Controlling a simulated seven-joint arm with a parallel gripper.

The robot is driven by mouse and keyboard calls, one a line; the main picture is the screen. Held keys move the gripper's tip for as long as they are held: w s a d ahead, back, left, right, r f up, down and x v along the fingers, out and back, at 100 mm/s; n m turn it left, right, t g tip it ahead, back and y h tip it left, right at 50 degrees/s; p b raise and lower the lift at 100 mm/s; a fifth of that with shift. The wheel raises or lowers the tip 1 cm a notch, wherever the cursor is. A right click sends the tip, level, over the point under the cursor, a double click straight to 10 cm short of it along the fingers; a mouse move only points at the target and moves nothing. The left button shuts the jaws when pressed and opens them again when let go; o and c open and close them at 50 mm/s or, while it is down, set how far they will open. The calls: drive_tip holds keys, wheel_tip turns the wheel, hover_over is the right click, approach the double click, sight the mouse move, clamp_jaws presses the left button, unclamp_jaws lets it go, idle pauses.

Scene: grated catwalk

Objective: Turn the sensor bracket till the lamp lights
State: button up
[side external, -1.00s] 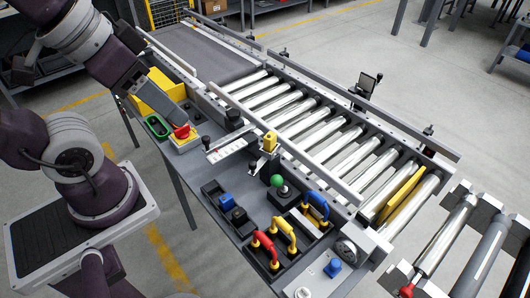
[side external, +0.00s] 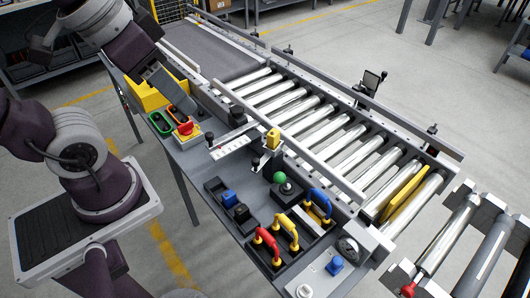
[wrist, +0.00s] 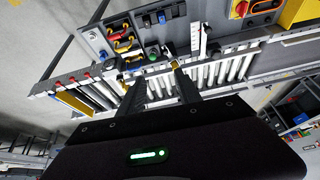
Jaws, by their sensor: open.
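A small yellow sensor head (side external: 273,138) stands on a metal bracket (side external: 266,157) beside the roller conveyor's near rail. In the wrist view the yellow head (wrist: 175,64) shows by the tip of the right finger; I cannot tell whether they touch. My gripper (wrist: 158,76) is open, with nothing seen between its fingers. In the side view my gripper end hangs at the upper left, above the bench and well left of the sensor in the picture. I cannot make out which part is the sensor's lamp or whether it is lit.
A green ball knob (side external: 280,178) stands near the bracket. Red, yellow and blue handles (side external: 290,228) fill a black tray in front. A red emergency button (side external: 186,128) and a green-ringed control (side external: 160,122) sit to the left. The rollers (side external: 325,128) run behind the bracket.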

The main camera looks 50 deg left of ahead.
drive_tip(key=w+f+m+g, duration=0.1)
drive_tip(key=w+m+g, duration=0.15)
drive_tip(key=w, duration=0.45)
drive_tip(key=g+y, duration=0.1)
drive_tip(key=g, duration=0.2)
hover_over(256, 159)
drive_tip(key=s+d, duration=0.2)
wheel_tip(256, 159, down, 7)
drive_tip(key=f+m+g, duration=0.1)
drive_tip(key=f, duration=0.5)
drive_tip(key=w+a+f+g, duration=0.1)
drive_tip(key=f, duration=0.5)
drive_tip(key=w+f+m+g+y, duration=0.1)
drive_tip(key=f, duration=0.6)
drive_tip(key=shift+w+a+m+g, duration=0.15)
drive_tip(key=shift+a+m+g, duration=0.1)
drive_tip(key=shift+a+m, duration=0.1)
drive_tip(key=shift+c, duration=0.4)
clamp_jaws()
drive_tip(key=shift+w, duration=0.1)
